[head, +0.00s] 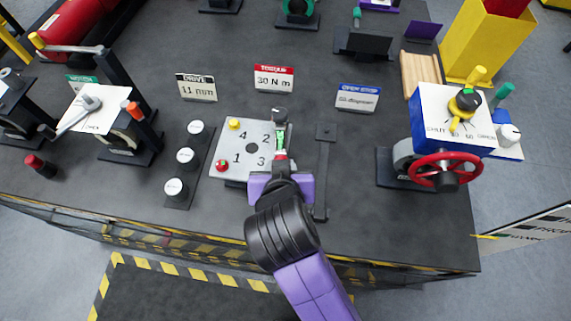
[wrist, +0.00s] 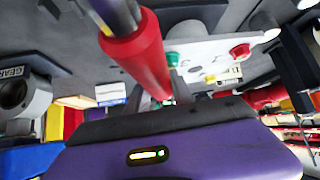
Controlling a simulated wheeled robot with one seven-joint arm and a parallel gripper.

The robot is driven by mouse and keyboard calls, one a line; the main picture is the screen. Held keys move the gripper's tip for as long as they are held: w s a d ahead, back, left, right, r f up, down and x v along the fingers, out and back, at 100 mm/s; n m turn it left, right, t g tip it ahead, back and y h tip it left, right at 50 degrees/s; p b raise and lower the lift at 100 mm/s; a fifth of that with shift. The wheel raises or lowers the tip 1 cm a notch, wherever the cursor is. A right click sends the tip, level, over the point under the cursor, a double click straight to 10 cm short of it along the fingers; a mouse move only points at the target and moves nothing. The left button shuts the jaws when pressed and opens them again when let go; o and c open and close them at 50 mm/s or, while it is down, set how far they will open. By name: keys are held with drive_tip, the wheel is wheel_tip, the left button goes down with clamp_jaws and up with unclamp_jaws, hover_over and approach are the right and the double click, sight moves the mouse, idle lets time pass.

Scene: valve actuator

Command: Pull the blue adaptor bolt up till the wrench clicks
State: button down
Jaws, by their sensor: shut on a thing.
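The white adaptor plate (head: 230,168) lies on the bench, marked 4, 2, 1 and 3. A yellow bolt (head: 234,124) is at its upper left corner and a red bolt (head: 221,165) at its lower left; the red one also shows in the wrist view (wrist: 240,51). My gripper (head: 282,169) is shut on the wrench by its red handle (wrist: 136,62). I cannot see the blue bolt. The lower right corner is hidden by my gripper.
A dark flat bar (head: 323,170) lies right of the plate. Several round white-topped pieces (head: 186,157) stand left on a dark strip. Behind are the "30 N m" sign (head: 274,79) and "DRIVE 11 mm" sign (head: 196,88). A red handwheel valve (head: 447,170) stands at right.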

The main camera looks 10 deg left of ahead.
drive_tip(key=shift+a+f, duration=0.1)
drive_tip(key=shift+a, duration=0.3)
drive_tip(key=shift+s+a+m+h, duration=0.1)
drive_tip(key=shift+a+m+h, duration=0.7)
drive_tip(key=shift+a+m, duration=0.25)
drive_tip(key=shift+m, duration=0.15)
drive_tip(key=shift+a+h, duration=0.2)
drive_tip(key=shift+h, duration=0.1)
drive_tip(key=shift+a+m+h, duration=0.3)
drive_tip(key=shift+a+m, duration=0.25)
drive_tip(key=shift+m, duration=0.05)
drive_tip(key=shift+w+a+m+h, duration=0.2)
drive_tip(key=shift+a+m+h, duration=0.1)
drive_tip(key=shift+a+m, duration=0.15)
drive_tip(key=shift+a+f, duration=0.1)
drive_tip(key=shift+a, duration=0.15)
